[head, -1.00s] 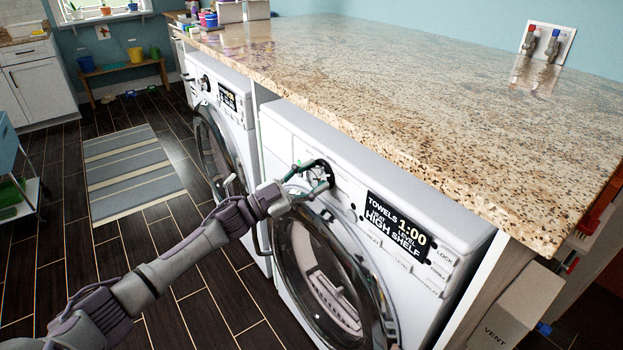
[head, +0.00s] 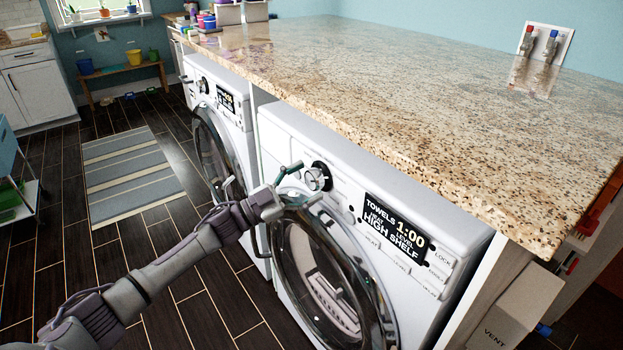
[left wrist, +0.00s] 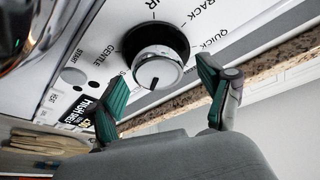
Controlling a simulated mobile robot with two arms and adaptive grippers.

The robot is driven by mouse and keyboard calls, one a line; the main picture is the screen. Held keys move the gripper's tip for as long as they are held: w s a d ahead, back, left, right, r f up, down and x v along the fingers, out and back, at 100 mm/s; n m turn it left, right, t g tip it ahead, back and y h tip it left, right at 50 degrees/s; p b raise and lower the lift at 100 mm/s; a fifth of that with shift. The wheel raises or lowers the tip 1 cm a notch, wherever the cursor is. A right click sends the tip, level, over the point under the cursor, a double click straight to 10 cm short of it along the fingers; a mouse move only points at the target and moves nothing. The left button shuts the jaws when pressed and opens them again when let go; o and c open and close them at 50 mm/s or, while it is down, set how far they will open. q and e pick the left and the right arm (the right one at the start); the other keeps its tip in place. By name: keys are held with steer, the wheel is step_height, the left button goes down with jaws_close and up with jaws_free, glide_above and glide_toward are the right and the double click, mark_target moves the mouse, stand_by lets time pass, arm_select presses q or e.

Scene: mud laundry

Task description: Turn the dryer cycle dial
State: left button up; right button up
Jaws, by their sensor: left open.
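The dryer cycle dial (head: 318,178) is a round silver knob with a dark surround on the front panel of the near white machine (head: 288,135). In the left wrist view the dial (left wrist: 158,66) shows a dark pointer mark, with GENTLE, RACK and QUICK printed around it. The display (head: 395,226) reads TOWELS, 1:00 and HIGH SHELF. My left gripper (head: 299,183) is open just in front of the dial. In the left wrist view its green-padded fingers (left wrist: 160,92) are spread apart with nothing between them, and the dial appears beyond the gap. My right gripper is not visible.
A granite countertop (head: 420,110) overhangs both machines. The near machine's round glass door (head: 325,280) is shut below the dial, close under my left gripper. A second white machine (head: 222,110) stands to the left. The dark floor on the left is mostly clear, with a striped rug (head: 130,175).

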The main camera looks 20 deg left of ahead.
arm_select(q)
steer(key=v, duration=1)
steer(key=shift+s+a, duration=0.15)
steer(key=shift+s, duration=0.05)
